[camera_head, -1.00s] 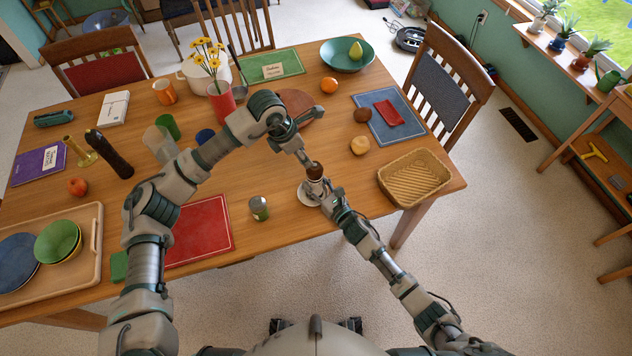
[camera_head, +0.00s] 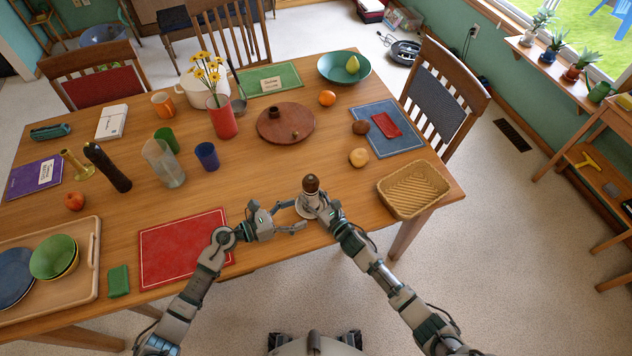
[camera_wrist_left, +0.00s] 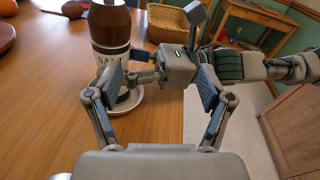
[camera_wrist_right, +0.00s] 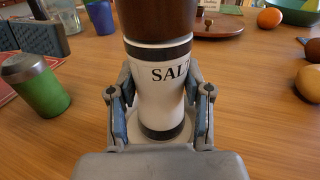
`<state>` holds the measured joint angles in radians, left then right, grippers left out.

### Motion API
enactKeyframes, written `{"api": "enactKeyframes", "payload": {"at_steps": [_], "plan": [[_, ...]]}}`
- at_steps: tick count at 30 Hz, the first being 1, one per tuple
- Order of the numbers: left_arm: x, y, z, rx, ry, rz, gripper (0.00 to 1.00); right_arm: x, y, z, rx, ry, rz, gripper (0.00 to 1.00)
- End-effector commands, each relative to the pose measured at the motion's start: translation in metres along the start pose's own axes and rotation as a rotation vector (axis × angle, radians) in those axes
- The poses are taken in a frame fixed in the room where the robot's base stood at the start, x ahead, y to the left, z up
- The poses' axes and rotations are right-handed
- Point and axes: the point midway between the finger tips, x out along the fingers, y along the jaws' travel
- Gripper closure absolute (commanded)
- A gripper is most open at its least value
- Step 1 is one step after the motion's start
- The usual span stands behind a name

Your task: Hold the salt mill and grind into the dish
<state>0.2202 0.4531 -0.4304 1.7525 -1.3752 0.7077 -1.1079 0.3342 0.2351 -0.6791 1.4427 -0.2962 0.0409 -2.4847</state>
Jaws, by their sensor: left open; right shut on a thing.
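The salt mill (camera_head: 311,186) has a brown top and a white body marked SALT in the left wrist view (camera_wrist_left: 112,58) and the right wrist view (camera_wrist_right: 160,85). It is upright over the small white dish (camera_wrist_left: 130,104); I cannot tell whether its base touches the dish. My right gripper (camera_wrist_right: 160,108) is shut around the mill's lower white body. My left gripper (camera_head: 298,216) is open and empty, low on the left side of the mill. In the left wrist view its fingers (camera_wrist_left: 160,85) are apart, with the mill beyond the left one.
A green can (camera_wrist_right: 38,88) stands left of the mill. A wicker basket (camera_head: 414,188) is to the right. A red placemat (camera_head: 180,245) lies left of my left gripper. A round brown board (camera_head: 285,125) and a potato-like item (camera_head: 358,157) are behind. The table's front edge is close.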

Motion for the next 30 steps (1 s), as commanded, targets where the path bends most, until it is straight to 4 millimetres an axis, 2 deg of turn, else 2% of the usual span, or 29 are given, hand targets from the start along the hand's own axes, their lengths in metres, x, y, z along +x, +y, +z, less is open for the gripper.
{"api": "enactKeyframes", "payload": {"at_steps": [3, 8, 11, 22, 30], "plan": [[-0.014, 0.022, 0.012, 0.113, -0.064, 0.126, 0.2, 0.0, -0.001, 0.001, 0.001, -0.003, 0.0, 0.97], [-0.015, 0.035, 0.02, 0.183, -0.089, 0.197, 0.2, -0.002, -0.003, 0.001, 0.003, -0.004, 0.0, 0.97], [-0.001, 0.038, 0.023, 0.19, -0.09, 0.202, 0.2, -0.003, -0.005, 0.001, 0.004, -0.005, 0.0, 0.97], [0.07, 0.051, 0.03, 0.185, -0.091, 0.197, 0.2, -0.001, -0.002, 0.001, 0.002, -0.004, 0.0, 0.97], [0.093, 0.057, 0.032, 0.185, -0.09, 0.198, 0.2, -0.001, -0.001, 0.001, 0.001, -0.003, 0.001, 0.97]]}}
